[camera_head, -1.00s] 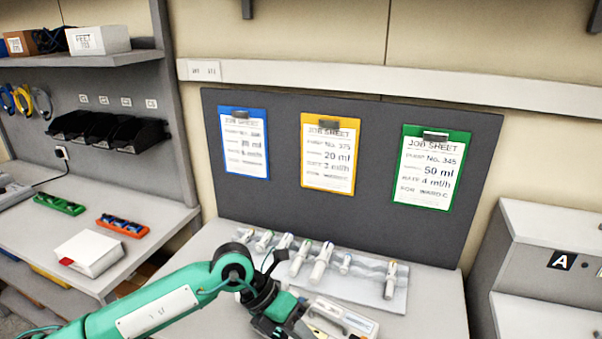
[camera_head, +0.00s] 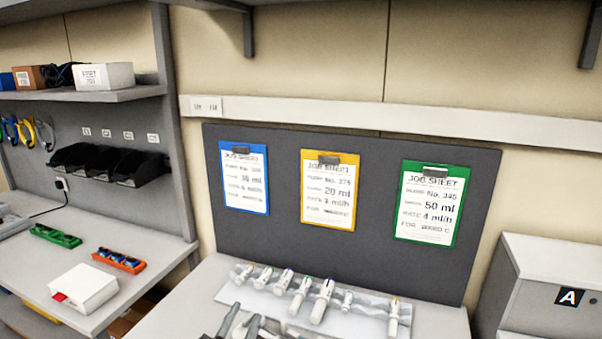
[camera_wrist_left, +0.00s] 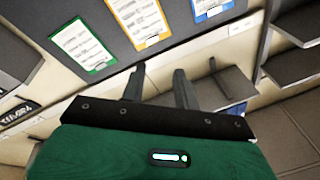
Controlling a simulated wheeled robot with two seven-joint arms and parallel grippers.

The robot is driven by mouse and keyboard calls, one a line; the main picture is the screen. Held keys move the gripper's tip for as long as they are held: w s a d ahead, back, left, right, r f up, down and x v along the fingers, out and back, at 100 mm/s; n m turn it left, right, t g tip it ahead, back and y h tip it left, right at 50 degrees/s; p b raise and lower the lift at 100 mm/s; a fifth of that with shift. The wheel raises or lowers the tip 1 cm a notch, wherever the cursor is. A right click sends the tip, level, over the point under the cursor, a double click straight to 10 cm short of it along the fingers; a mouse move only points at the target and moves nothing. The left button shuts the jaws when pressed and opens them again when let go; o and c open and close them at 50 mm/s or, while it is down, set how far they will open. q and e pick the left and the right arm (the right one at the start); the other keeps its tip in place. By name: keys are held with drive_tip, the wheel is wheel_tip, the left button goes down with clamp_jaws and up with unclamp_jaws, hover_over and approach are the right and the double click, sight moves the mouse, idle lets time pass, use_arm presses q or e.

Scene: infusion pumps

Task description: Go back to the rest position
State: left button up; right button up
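My left gripper shows at the bottom edge of the head view (camera_head: 241,320), with only its two dark fingertips and a bit of the hand in frame. In the left wrist view its two fingers (camera_wrist_left: 158,86) stand apart with nothing between them, so it is open and empty. Beyond them are the dark board and the job sheets, seen slanted. My right gripper is in neither view.
Several syringes (camera_head: 325,300) lie in a row on a pale tray (camera_head: 262,303) before the dark board (camera_head: 280,245). The blue (camera_head: 245,182), yellow (camera_head: 328,195) and green (camera_head: 430,208) job sheets hang on it. A side bench (camera_head: 150,245) holds a white box (camera_head: 84,288).

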use_arm(q)
drive_tip(key=s+a+f+n+g+y, duration=0.3)
drive_tip(key=s+a+f+g, duration=0.15)
drive_tip(key=f, duration=0.35)
drive_tip(key=s+a+f+n+g+y, duration=0.3)
drive_tip(key=s+a+f+n+g, duration=0.15)
drive_tip(key=f, duration=0.45)
drive_tip(key=s+a+f+g, duration=0.2)
drive_tip(key=s+f+g, duration=0.25)
drive_tip(key=s, duration=0.35)
drive_tip(key=s+a+f+g, duration=0.1)
drive_tip(key=s+f+g, duration=0.2)
drive_tip(key=s+f, duration=0.35)
wheel_tip(320, 180, down, 30)
drive_tip(key=s+g, duration=0.1)
drive_tip(key=s, duration=0.2)
drive_tip(key=s+a+f, duration=0.1)
drive_tip(key=s+f, duration=0.8)
drive_tip(key=s+a+f+g, duration=0.1)
drive_tip(key=s+a+f, duration=0.1)
drive_tip(key=s+f, duration=0.7)
drive_tip(key=shift+s+a+f, duration=0.15)
drive_tip(key=shift+a, duration=0.15)
